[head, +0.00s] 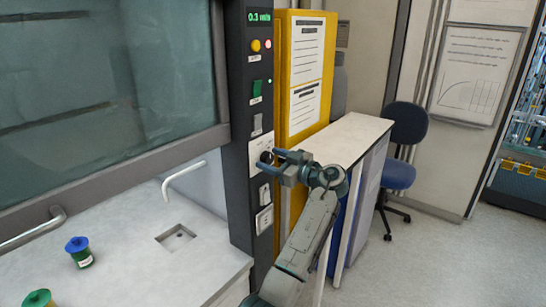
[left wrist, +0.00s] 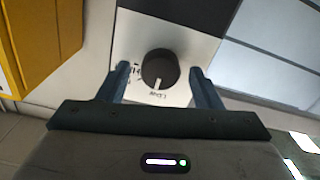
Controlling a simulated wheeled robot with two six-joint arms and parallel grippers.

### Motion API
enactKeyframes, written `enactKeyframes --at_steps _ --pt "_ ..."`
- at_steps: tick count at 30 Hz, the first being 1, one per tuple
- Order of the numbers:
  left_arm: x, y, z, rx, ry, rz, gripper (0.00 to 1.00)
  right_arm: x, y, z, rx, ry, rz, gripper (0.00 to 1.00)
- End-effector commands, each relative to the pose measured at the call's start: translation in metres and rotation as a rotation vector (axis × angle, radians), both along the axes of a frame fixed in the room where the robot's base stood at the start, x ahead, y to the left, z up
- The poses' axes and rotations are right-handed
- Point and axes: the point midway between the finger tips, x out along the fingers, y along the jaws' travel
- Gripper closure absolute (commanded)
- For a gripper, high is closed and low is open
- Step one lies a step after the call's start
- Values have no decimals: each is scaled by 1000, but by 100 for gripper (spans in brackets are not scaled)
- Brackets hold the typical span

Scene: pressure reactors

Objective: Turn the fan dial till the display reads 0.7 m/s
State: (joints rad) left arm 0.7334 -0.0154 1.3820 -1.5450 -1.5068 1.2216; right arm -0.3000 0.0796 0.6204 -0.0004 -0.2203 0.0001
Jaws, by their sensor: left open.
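The display (head: 260,16) at the top of the dark control column shows green digits that look like 0.3 m/s. The fan dial (left wrist: 159,68) is a round black knob on a white plate, with a white pointer mark on its lower edge in the left wrist view. My left gripper (head: 272,159) is at the dial's plate on the column. In the left wrist view its two fingers (left wrist: 160,72) are open on either side of the dial, with a gap on each side. In the head view the gripper mostly hides the dial. My right gripper is not in view.
The column also carries a yellow button (head: 256,45), a green switch (head: 257,88) and a socket (head: 264,219). The fume hood's glass sash (head: 110,80) is at left. A yellow cabinet (head: 284,70), a white counter (head: 345,136) and a blue chair (head: 396,172) stand at right.

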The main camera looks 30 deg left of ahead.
Motion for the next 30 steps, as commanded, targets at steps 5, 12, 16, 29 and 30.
enactKeyframes --at_steps 5,12,16,29,30 --pt "0 0 -1 0 0 0 41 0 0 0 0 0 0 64" --pt "0 0 -1 0 0 0 84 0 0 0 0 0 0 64" --pt "0 0 -1 0 2 0 85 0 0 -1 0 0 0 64" --pt "0 0 -4 13 166 0 85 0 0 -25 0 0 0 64" --pt "0 0 -4 15 196 0 85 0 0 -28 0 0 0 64"
